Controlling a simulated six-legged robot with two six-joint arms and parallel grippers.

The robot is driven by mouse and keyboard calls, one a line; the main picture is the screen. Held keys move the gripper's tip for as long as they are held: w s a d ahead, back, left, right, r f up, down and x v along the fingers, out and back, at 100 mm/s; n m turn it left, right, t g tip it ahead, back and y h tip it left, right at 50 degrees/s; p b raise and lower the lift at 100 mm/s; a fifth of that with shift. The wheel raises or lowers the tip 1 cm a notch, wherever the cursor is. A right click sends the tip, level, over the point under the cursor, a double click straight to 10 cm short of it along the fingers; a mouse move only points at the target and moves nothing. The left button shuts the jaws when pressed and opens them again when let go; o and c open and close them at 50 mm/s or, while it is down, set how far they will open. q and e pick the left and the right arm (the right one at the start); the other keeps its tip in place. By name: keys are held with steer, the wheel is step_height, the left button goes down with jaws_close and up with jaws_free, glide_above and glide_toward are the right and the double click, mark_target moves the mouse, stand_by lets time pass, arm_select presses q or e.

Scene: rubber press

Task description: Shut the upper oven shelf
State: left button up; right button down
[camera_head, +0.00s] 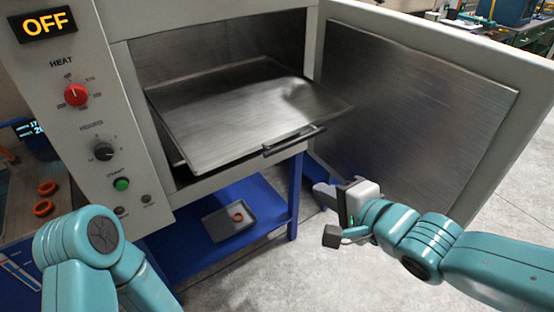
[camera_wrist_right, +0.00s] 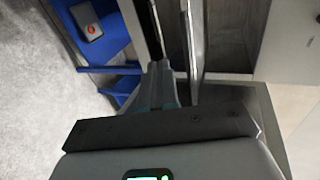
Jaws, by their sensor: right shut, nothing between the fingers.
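The upper oven shelf (camera_head: 240,105) is a flat metal tray, pulled out of the open oven chamber. Its dark bar handle (camera_head: 294,140) is on the front edge, towards the right. My right gripper (camera_head: 320,190) is shut and empty, below and to the right of the handle and apart from it. In the right wrist view the closed fingertips (camera_wrist_right: 160,70) point towards long metal edges (camera_wrist_right: 188,40); I cannot tell which edge is the shelf's. A darker edge shows under the shelf at its left. My left gripper is out of view; only its arm shows.
The oven door (camera_head: 420,110) stands wide open at the right, beside my right arm. A control panel (camera_head: 85,110) with an OFF display is at the left. Below, a blue stand (camera_head: 190,262) holds a grey tray (camera_head: 215,230) with an orange ring (camera_head: 237,216).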

steer(key=w+a+b, duration=0.4)
steer(key=w+a, duration=0.5)
steer(key=shift+a+f+n+t+y, duration=0.3)
steer(key=shift+f+n+y, duration=0.05)
steer(key=shift+n+y, duration=0.05)
steer(key=shift+w, duration=0.15)
steer(key=shift+a, duration=0.1)
